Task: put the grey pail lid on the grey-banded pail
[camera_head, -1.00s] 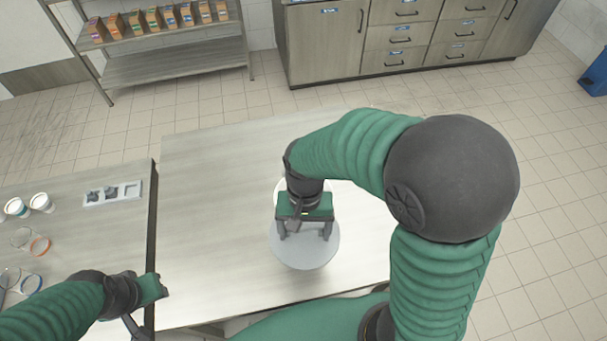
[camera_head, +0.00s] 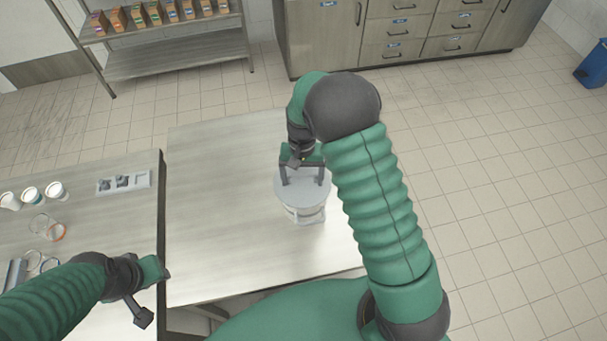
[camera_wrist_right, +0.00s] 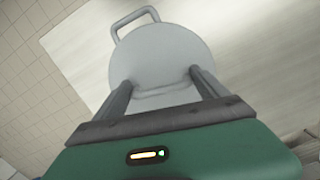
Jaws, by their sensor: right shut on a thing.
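The grey pail lid (camera_head: 302,188) is a flat round disc lying over the top of the pail (camera_head: 304,214) on the right-hand table. It hides the pail's opening; only a pale side and a handle at the front show. I cannot tell whether the lid is fully seated. My right gripper (camera_head: 303,181) is shut on the lid from above, at its far part. In the right wrist view the lid (camera_wrist_right: 165,58) lies between and beyond the two fingers, with the pail's handle (camera_wrist_right: 134,18) past its edge.
The right-hand table (camera_head: 220,220) is bare around the pail. The left-hand table holds white cups (camera_head: 33,195), glasses with coloured bands (camera_head: 57,232) and a small tray (camera_head: 124,183). A shelf (camera_head: 175,62) and cabinets (camera_head: 400,35) stand behind, across the floor.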

